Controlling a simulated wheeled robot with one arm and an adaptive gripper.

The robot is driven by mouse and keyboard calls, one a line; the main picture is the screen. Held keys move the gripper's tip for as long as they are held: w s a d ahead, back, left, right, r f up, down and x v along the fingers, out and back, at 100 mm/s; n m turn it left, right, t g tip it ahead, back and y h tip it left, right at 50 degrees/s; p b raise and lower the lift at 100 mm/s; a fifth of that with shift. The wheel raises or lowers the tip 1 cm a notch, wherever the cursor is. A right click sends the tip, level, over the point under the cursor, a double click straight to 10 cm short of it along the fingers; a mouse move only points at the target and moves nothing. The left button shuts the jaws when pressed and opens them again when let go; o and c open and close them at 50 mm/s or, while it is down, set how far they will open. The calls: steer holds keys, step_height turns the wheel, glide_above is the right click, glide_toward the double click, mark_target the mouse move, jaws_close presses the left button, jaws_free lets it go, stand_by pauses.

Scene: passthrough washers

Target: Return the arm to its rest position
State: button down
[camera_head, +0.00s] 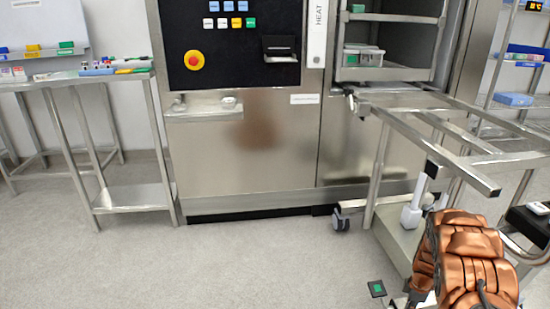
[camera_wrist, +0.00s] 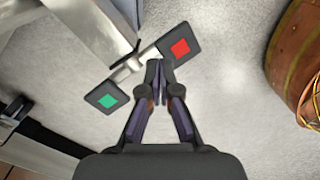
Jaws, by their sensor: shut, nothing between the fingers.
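My gripper (camera_wrist: 159,68) is shut and empty in the wrist view, pointing down toward the grey floor. Its fingertips overlap the view of a bar with two dark pads, one with a red square (camera_wrist: 180,48) and one with a green square (camera_wrist: 107,100). I cannot tell whether the fingers touch the bar. In the head view my copper-coloured arm (camera_head: 465,255) is at the lower right, and the gripper itself is hidden or out of frame. The green-square pad (camera_head: 377,288) also shows there, left of the arm.
A steel trolley (camera_head: 455,165) stands close behind my arm, in front of the open washer chamber (camera_head: 388,50). The washer's control panel (camera_head: 230,45) is at the centre. A steel table (camera_head: 120,75) with small items stands at the left. The floor (camera_head: 230,265) at front left is clear.

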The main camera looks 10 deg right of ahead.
steer(key=s+a+r+m+p, duration=0.2)
steer(key=a+r+p, duration=0.35)
steer(key=r, duration=0.85)
steer(key=s+a+r+m+g+p, duration=0.1)
steer(key=s+a+r+m+p, duration=0.35)
steer(key=r, duration=1.05)
steer(key=a+r+p, duration=0.6)
steer(key=a+r, duration=0.3)
steer(key=r, duration=0.5)
steer(key=s+a+r+m+p, duration=0.2)
steer(key=s+a+r+p, duration=0.5)
steer(key=s+r, duration=0.5)
steer(key=s+a+r+m+p, duration=0.3)
steer(key=s+a+r+p, duration=0.5)
steer(key=s+a+r, duration=0.3)
step_height(320, 180, up, 2)
steer(key=shift+s+r+g, duration=0.15)
steer(key=shift+s+g, duration=0.2)
steer(key=shift+g, duration=0.05)
